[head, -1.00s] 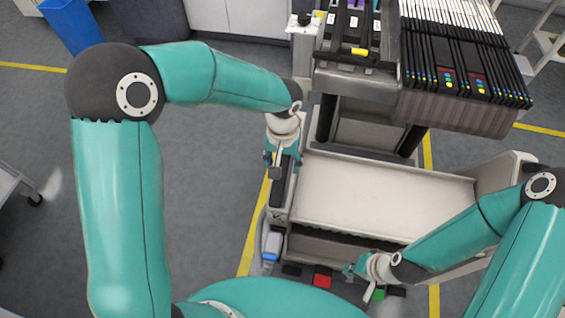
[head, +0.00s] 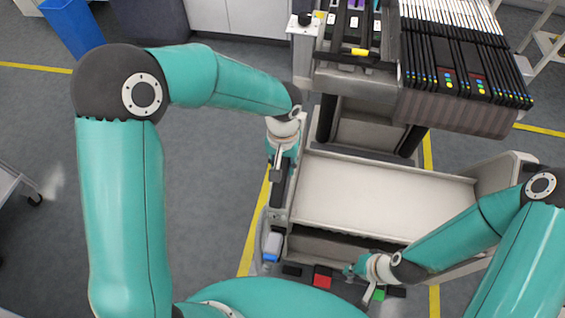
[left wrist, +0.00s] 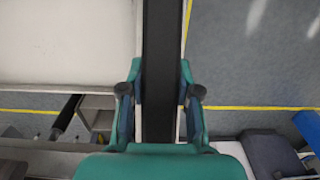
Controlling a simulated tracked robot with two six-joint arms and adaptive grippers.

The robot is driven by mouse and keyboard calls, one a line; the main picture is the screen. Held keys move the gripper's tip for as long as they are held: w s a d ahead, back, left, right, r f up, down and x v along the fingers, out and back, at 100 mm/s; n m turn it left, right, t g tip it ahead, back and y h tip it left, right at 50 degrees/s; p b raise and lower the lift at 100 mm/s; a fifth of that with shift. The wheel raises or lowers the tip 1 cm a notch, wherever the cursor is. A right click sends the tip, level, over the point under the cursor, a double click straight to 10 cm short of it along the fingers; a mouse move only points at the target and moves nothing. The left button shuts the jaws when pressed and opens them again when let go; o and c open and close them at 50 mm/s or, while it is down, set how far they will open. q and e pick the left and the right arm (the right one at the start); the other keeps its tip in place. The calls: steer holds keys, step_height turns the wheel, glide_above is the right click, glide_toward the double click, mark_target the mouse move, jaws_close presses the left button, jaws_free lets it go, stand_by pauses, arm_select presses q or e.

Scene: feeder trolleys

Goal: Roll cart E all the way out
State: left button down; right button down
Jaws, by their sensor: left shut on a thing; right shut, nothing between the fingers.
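A low cart with a pale, flat top (head: 380,198) stands in front of me between my arms, below the feeder machine. I cannot read a letter on it. A black bar (left wrist: 159,70) runs along its left side. My left gripper (head: 280,165) is shut on this bar; in the left wrist view its fingers (left wrist: 160,100) sit on both sides of the bar. My right gripper (head: 358,272) is shut and empty near the cart's front edge. I cannot tell whether it touches the cart.
The feeder machine (head: 455,115), with rows of black feeders, stands behind the cart. Yellow floor lines (head: 252,235) run along the cart. A blue bin (head: 72,25) is at the back left, and part of another trolley (head: 15,185) shows at the left edge. Grey floor left of the cart is clear.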

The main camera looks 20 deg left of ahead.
arm_select(q)
steer(key=shift+s+f+b, duration=0.3)
steer(key=shift+s+b, duration=0.5)
steer(key=shift+b, duration=0.05)
steer(key=shift+s, duration=0.25)
steer(key=shift+s+d+r, duration=0.1)
steer(key=shift+s+r, duration=0.15)
steer(key=shift+s, duration=0.05)
steer(key=c, duration=0.8)
jaws_free()
steer(key=shift+w, duration=0.1)
steer(key=shift+r, duration=0.1)
steer(key=shift+w+r, duration=0.1)
steer(key=shift+r, duration=0.1)
step_height(320, 180, up, 11)
steer(key=shift+r, duration=0.2)
